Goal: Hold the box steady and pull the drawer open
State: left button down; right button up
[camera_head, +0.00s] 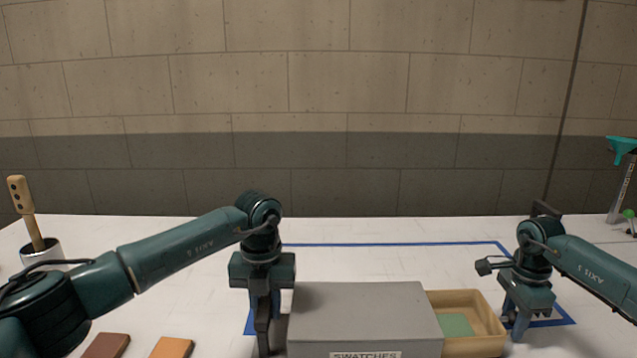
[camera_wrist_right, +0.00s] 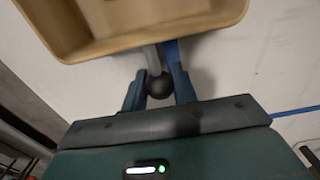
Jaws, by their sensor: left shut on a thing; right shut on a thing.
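A grey box (camera_head: 360,310) with a label reading SWATCHES stands on the white table. Its wooden drawer (camera_head: 482,310) sticks out of the box's right side, with a green piece (camera_head: 456,325) inside; the drawer also shows in the right wrist view (camera_wrist_right: 140,35). My left gripper (camera_head: 264,325) points down at the box's left side and is shut against it; its fingertips are partly hidden. My right gripper (camera_head: 517,322) is at the drawer's right end. In the right wrist view its fingers (camera_wrist_right: 160,85) are shut on a dark round knob (camera_wrist_right: 159,87) on a grey stem.
A brown block (camera_head: 107,346) and an orange block (camera_head: 171,347) lie at the front left. A wooden-handled tool (camera_head: 27,212) stands in a white pot at the far left. Blue tape (camera_head: 390,243) marks the table. A teal-topped stand (camera_head: 621,180) is at the right.

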pick_arm(q)
jog(key=shift+a, duration=0.15)
pick_arm(e)
jog(key=shift+d, duration=1)
jog(key=o, duration=1.2)
jog(key=shift+a, duration=0.15)
jog(key=shift+c, duration=0.2)
pick_arm(q)
jog(key=shift+d, duration=0.2)
pick_arm(e)
notch_tip(320, 180, up, 12)
pick_arm(q)
jog(key=c, duration=1.1)
grip_release()
